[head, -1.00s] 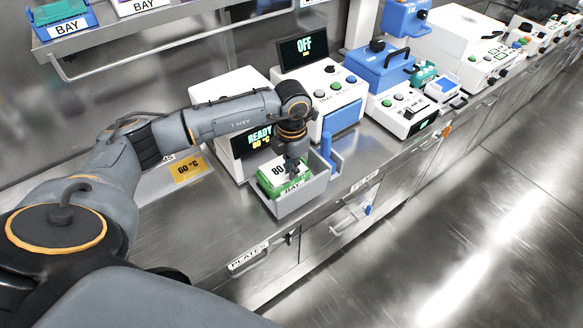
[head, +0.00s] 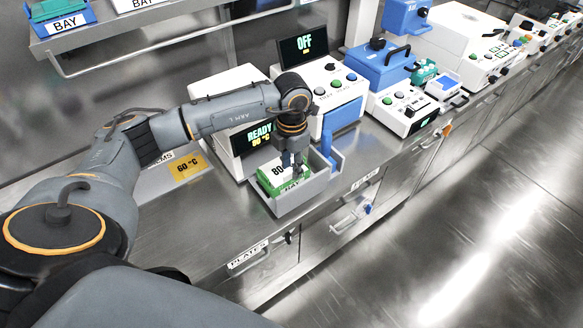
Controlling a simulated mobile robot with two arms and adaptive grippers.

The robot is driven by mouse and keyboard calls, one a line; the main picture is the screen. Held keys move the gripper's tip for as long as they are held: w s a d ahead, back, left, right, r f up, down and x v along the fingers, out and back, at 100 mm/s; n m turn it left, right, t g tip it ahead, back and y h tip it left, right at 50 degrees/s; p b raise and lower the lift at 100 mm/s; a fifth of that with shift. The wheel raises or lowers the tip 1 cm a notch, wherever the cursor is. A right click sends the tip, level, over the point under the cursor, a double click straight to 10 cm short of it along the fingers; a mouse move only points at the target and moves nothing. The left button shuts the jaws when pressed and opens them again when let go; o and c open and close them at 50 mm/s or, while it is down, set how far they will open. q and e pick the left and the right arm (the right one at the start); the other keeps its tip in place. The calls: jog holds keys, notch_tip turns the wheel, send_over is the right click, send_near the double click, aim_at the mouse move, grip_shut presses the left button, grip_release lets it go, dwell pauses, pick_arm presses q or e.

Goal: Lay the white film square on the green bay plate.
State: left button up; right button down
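The green bay plate (head: 269,185) sits in a grey open tray (head: 297,201) in front of a white machine reading READY 80 °C. A white square piece marked 80 (head: 272,171) shows on top of the plate. It may be the film square, but I cannot tell how flat it lies. My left gripper (head: 294,169) points down over the right part of the plate and hides some of the white piece. Its fingertips are too small and dark to tell their opening or whether they touch anything. My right gripper is out of view.
A blue upright part (head: 328,146) stands at the tray's right side. The white READY machine (head: 236,163) is close behind the gripper. A yellow 60 °C label (head: 187,166) lies left. An overhead shelf (head: 150,20) crosses the upper left.

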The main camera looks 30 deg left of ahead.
pick_arm(q)
notch_tip(320, 180, up, 10)
jog(key=shift+r, duration=0.2)
dwell(0.5)
